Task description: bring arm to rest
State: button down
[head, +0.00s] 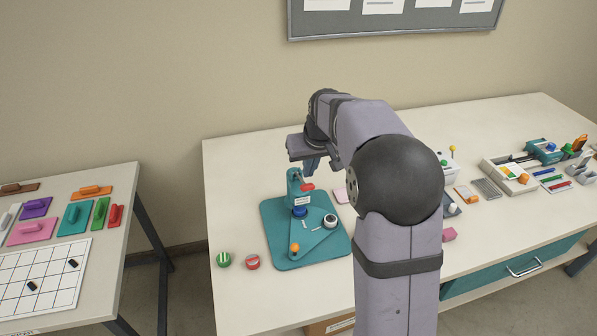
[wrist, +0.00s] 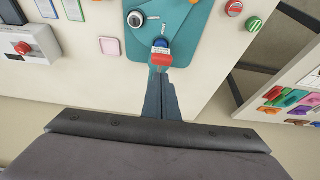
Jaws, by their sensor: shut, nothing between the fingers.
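My gripper (head: 312,164) is at the end of my raised, bent arm, over the back part of the teal device with its base plate (head: 277,222). In the wrist view my gripper (wrist: 161,78) has its two dark fingers together, with nothing between them. The fingertips appear just in front of the red and blue part (wrist: 161,50) of the device. The head view shows the fingers above the device's upright teal post (head: 294,184), close to its red lever (head: 307,187). I cannot tell whether they touch it. My arm hides part of the table's middle.
A green round piece (head: 224,260) and a red one (head: 252,262) lie left of the device. A tray (head: 510,176) and several small tools are at the right. A side table (head: 121,190) with coloured blocks stands left, across a gap. A board (head: 395,22) hangs on the wall.

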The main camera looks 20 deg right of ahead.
jog(key=shift+s, duration=0.1)
jog(key=s+a+f+g, duration=0.1)
jog(key=s+a+f, duration=0.1)
jog(key=s, duration=0.8)
jog(key=s+a+f+g, duration=0.2)
jog(key=s+f, duration=0.3)
jog(key=s, duration=0.5)
jog(key=s+a+f+g, duration=0.1)
jog(key=s+a+f, duration=0.1)
jog(key=s, duration=0.8)
jog(key=shift+s+f+g, duration=0.3)
jog(key=shift+s+f, duration=0.05)
jog(key=shift+f, duration=0.45)
